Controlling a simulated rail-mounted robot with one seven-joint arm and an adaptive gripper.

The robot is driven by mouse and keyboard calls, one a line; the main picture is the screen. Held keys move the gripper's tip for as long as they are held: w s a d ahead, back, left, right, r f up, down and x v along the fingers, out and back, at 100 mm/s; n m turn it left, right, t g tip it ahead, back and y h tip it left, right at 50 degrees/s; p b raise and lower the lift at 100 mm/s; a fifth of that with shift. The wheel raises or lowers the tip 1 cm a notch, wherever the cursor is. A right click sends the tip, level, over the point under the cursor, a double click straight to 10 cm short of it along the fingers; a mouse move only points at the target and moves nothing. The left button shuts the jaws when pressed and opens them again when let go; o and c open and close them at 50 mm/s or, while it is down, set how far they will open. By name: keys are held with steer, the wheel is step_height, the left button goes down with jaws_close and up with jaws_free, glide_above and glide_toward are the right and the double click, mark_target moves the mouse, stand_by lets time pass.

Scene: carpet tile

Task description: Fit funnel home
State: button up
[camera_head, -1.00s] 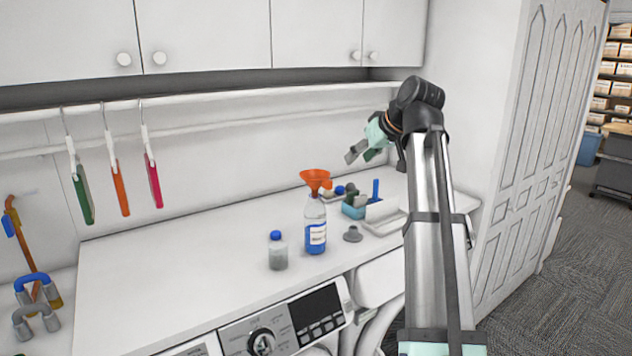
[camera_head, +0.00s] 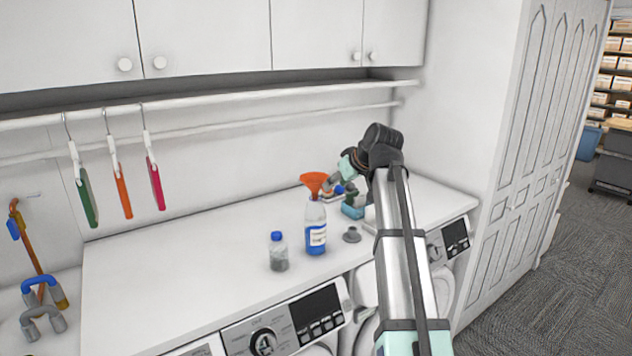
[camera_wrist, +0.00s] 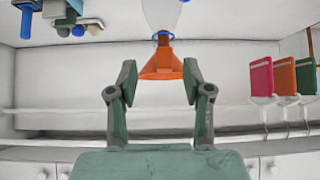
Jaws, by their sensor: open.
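The orange funnel (camera_head: 314,181) stands wide end up at the mouth of the clear bottle (camera_head: 316,220), which holds blue liquid and has a white label. I cannot tell how deep its spout sits. My gripper (camera_head: 335,186) is just right of the funnel at about its height. In the upside-down wrist view the funnel (camera_wrist: 160,65) appears between the two open fingers (camera_wrist: 160,82), with a gap on each side. The bottle's neck end (camera_wrist: 164,14) shows beyond it, with a blue ring at the joint. No grip on the funnel shows.
A small blue-capped bottle (camera_head: 278,254) stands left of the tall bottle, and a grey stopper-like piece (camera_head: 352,235) lies right of it. A blue caddy (camera_head: 353,210) is behind my arm. The counter's left side is clear. Hangers (camera_head: 118,185) hang from the rail.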

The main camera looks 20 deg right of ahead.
mark_target(318, 190)
steer(key=shift+a+p+x, duration=0.2)
steer(key=shift+p+x, duration=1.15)
steer(key=shift+x, duration=1.35)
steer(key=shift+s, duration=0.15)
jaws_close()
